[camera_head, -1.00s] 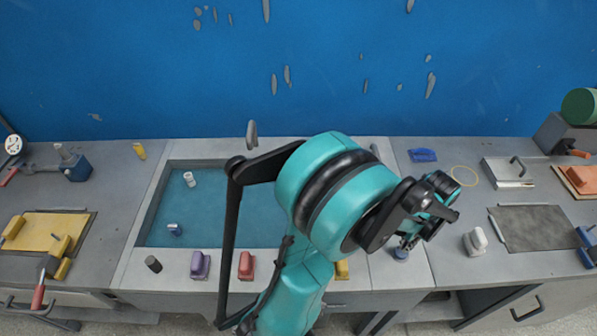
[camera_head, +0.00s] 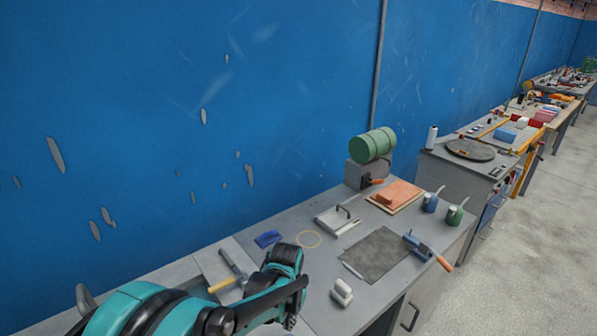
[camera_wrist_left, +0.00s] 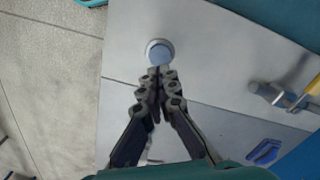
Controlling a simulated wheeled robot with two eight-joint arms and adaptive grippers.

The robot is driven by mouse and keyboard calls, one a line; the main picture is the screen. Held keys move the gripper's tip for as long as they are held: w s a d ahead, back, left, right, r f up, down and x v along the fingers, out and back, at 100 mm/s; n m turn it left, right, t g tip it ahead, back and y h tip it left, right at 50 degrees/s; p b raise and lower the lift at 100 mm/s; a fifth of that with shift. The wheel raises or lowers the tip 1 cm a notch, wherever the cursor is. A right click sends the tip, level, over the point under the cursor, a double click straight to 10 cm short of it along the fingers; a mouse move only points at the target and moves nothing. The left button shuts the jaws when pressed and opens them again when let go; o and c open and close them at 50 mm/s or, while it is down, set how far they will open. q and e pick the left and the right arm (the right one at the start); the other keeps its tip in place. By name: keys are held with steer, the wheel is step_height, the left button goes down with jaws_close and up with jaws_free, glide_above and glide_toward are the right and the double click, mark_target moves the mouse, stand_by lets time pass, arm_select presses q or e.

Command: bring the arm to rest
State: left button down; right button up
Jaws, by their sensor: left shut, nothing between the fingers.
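My left arm, teal and black, comes in at the bottom left of the head view, with its wrist end over the near part of the bench (camera_head: 318,310). My left gripper (camera_wrist_left: 156,78) shows clearly in the left wrist view, its two dark linked fingers closed together with nothing between them. Its tips are at the near edge of a round blue-topped piece with a pale rim (camera_wrist_left: 160,50); I cannot tell whether they touch it. In the head view the fingers are mostly hidden by the wrist. My right gripper is not in view.
A hammer (camera_head: 232,268), a yellow-handled tool (camera_head: 222,285), a blue item (camera_head: 267,239) and a white block (camera_head: 342,292) lie near the arm. Floor is open at right.

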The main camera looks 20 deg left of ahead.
arm_select(q)
steer(key=shift+r, duration=0.1)
steer(key=s+d+r+t+b, duration=0.2)
steer(key=s+d+r+t, duration=0.2)
steer(key=s+r+t, duration=0.3)
steer(key=s+r, duration=0.2)
steer(key=shift+s, duration=0.35)
steer(key=shift+a, duration=0.1)
